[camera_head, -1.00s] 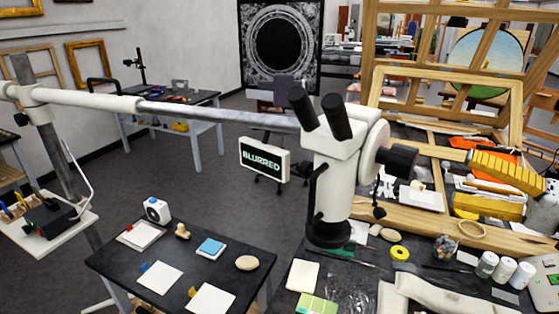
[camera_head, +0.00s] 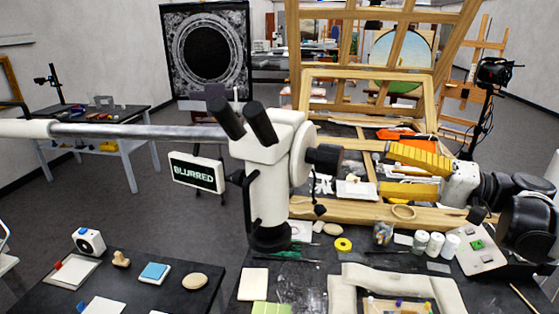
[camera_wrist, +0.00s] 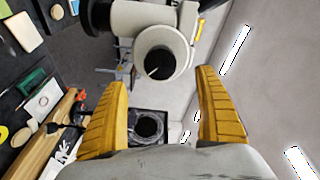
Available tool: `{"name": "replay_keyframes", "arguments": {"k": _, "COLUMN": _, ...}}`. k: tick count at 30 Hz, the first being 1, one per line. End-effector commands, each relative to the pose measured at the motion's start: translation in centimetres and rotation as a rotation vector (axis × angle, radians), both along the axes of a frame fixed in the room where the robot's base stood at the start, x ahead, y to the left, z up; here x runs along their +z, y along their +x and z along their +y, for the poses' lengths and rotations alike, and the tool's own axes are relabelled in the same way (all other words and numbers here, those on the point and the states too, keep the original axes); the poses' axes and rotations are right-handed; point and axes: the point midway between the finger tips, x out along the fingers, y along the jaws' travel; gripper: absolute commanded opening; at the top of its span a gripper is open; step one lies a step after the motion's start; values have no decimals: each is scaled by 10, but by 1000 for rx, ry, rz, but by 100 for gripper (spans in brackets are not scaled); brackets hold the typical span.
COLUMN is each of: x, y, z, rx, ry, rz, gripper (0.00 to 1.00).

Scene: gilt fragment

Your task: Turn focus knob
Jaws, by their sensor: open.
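The white microscope (camera_head: 266,185) hangs from a horizontal boom, with black eyepieces on top. Its black focus knob (camera_head: 324,157) points right from a round white housing. A small sign (camera_head: 197,173) beside the microscope reads "BLURRED". My gripper (camera_head: 384,170) has yellow fingers, is open and empty, and points left at the knob with a gap between them. In the wrist view the dark round knob end (camera_wrist: 160,62) lies inside a white ring, ahead of and between the two spread fingers of my gripper (camera_wrist: 163,77).
A wooden easel frame (camera_head: 432,105) stands behind. A dark side table (camera_head: 150,290) is at lower left.

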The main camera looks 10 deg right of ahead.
Motion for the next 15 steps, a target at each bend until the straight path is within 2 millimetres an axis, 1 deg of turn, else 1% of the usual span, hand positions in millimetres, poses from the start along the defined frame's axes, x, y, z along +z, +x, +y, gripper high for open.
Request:
{"name": "replay_keyframes", "arguments": {"k": 3, "x": 9, "y": 5, "z": -1, "rx": 6, "ry": -21, "rz": -34, "gripper": 82}}
{"name": "replay_keyframes", "arguments": {"k": 7, "x": 15, "y": 11, "z": -2, "rx": 16, "ry": -67, "rz": -111, "gripper": 82}}
{"name": "replay_keyframes", "arguments": {"k": 15, "x": 9, "y": 14, "z": 5, "rx": 33, "ry": -146, "rz": -246, "gripper": 82}}
